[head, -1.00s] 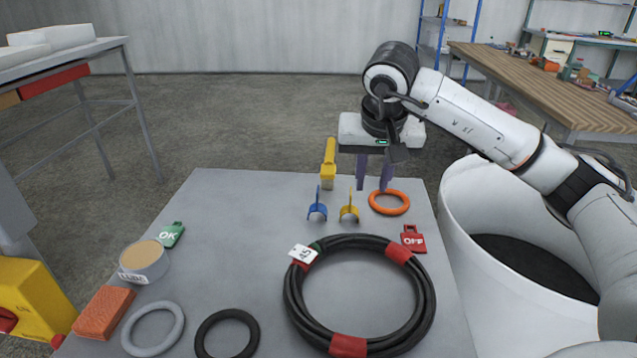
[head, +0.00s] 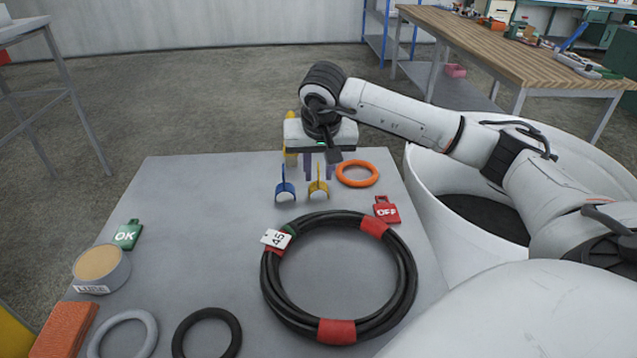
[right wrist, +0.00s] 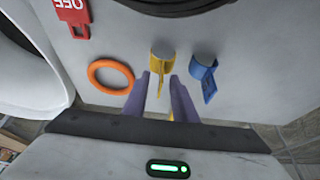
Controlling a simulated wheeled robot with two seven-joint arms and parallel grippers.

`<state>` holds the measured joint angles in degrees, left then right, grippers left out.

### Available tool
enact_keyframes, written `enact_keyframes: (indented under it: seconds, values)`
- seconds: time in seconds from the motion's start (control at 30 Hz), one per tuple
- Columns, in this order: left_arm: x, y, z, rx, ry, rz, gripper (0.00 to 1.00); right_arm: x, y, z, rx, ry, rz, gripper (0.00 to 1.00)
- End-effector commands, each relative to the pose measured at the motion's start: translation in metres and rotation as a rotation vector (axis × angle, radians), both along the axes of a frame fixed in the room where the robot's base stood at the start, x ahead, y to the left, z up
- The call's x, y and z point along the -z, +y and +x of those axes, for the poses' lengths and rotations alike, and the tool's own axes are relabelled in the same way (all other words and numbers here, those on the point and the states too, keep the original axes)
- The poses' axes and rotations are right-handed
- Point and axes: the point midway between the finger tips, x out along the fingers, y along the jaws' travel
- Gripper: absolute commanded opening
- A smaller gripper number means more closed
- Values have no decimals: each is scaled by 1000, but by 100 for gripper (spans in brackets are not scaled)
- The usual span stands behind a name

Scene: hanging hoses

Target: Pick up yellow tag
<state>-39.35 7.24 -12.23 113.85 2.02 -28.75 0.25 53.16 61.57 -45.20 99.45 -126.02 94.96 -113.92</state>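The yellow tag (head: 318,188) is a small curved clip with an upright stem, standing on the grey table. It also shows in the right wrist view (right wrist: 161,65), with its thin stem reaching between the purple fingers. My right gripper (head: 319,170) is open just behind the tag in the head view. In the right wrist view its fingers (right wrist: 160,85) stand apart on either side of the stem; I cannot tell whether they touch it. My left gripper is not in view.
A matching blue tag (head: 285,190) stands close to the left. An orange ring (head: 357,174) lies close to the right. A yellow tool (head: 290,153) is partly hidden behind my right gripper. A black hose coil (head: 405,265) and a red OFF tag (head: 386,212) lie nearer.

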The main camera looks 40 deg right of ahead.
Motion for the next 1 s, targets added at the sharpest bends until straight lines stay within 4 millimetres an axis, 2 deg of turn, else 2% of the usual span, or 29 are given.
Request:
enact_keyframes:
  seconds: [0.27,0.4,0.77,0.87,1.0]
  values:
    - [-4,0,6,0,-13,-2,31,3,-1,1,0,0,0,23]
    - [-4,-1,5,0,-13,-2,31,3,-1,1,0,0,0,0]
    - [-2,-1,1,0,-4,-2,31,1,-1,1,0,-1,0,0]
    - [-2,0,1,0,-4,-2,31,-8,-1,2,0,-4,0,0]
    - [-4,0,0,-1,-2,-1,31,-35,-1,2,2,-6,0,0]
